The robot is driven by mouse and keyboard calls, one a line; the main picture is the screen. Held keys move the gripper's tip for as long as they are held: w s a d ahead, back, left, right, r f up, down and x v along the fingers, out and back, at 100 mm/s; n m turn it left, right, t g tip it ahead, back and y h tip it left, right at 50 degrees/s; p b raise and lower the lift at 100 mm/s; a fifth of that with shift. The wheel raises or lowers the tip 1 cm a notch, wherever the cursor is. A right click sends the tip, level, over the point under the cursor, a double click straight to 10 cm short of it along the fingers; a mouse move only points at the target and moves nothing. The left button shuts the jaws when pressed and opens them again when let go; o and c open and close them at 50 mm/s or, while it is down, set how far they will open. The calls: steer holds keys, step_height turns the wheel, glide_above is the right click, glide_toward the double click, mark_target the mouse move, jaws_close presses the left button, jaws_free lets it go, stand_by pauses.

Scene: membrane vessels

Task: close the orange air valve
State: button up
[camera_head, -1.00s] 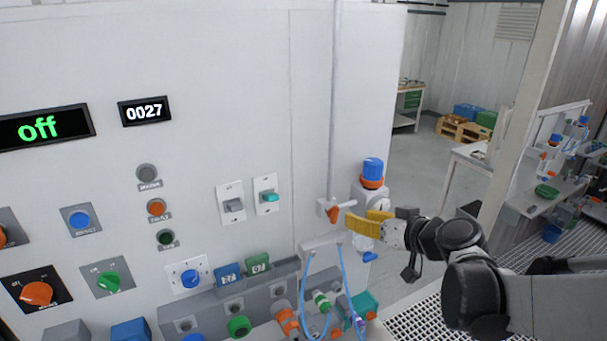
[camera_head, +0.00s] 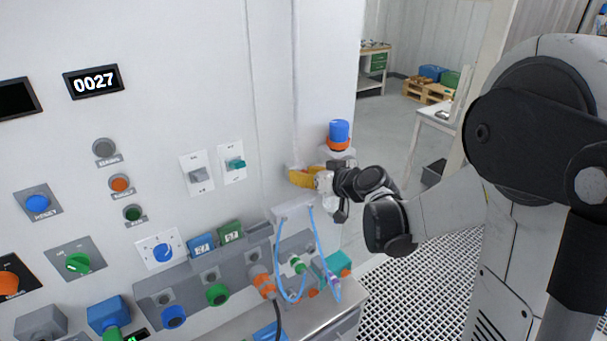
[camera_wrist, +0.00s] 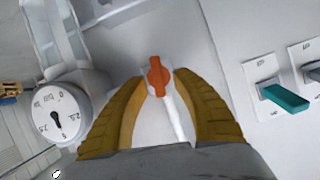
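The orange air valve handle (camera_wrist: 158,77) sits on a white fitting on the panel, with a white rod or pipe running down from it in the wrist view. My gripper (camera_wrist: 160,76) is open, its two yellow fingers on either side of the handle. Small gaps seem to show between handle and fingertips; I cannot tell contact. In the head view my gripper (camera_head: 292,172) reaches the white pipe at the panel's right edge, and its fingers hide most of the valve.
A round pressure gauge (camera_wrist: 60,117) is close beside the left finger. A blue-capped regulator (camera_head: 339,132) stands behind my gripper. Switches with a teal lever (camera_head: 236,164) are to the left. Blue hoses (camera_head: 318,240) hang below.

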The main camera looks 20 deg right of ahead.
jaws_close()
steer(key=shift+d+b, duration=0.1)
steer(key=shift+b, duration=0.25)
steer(key=shift+d+f+m+y+b, duration=0.1)
steer(key=shift+m+y+b, duration=0.3)
steer(key=shift+m+b, duration=0.2)
steer(key=shift+d+f+m+y+b, duration=0.1)
steer(key=shift+m+y+b, duration=0.3)
steer(key=shift+m+b, duration=0.15)
steer(key=shift+w+d+f+m+t+y+b, duration=0.15)
steer(key=shift+m+y+b, duration=0.7)
steer(key=shift+m+b, duration=0.9)
steer(key=shift+s+f+m+t+y+b, duration=0.1)
steer(key=shift+m+t+y+b, duration=0.1)
steer(key=shift+m+y+b, duration=1.15)
steer(key=shift+w+d+f+m+t+y+b, duration=0.15)
steer(key=shift+m+y+b, duration=0.25)
steer(key=shift+m+b, duration=1.75)
steer(key=shift+r+n+b, duration=0.1)
steer(key=shift+n+b, duration=0.2)
steer(key=shift+b, duration=0.1)
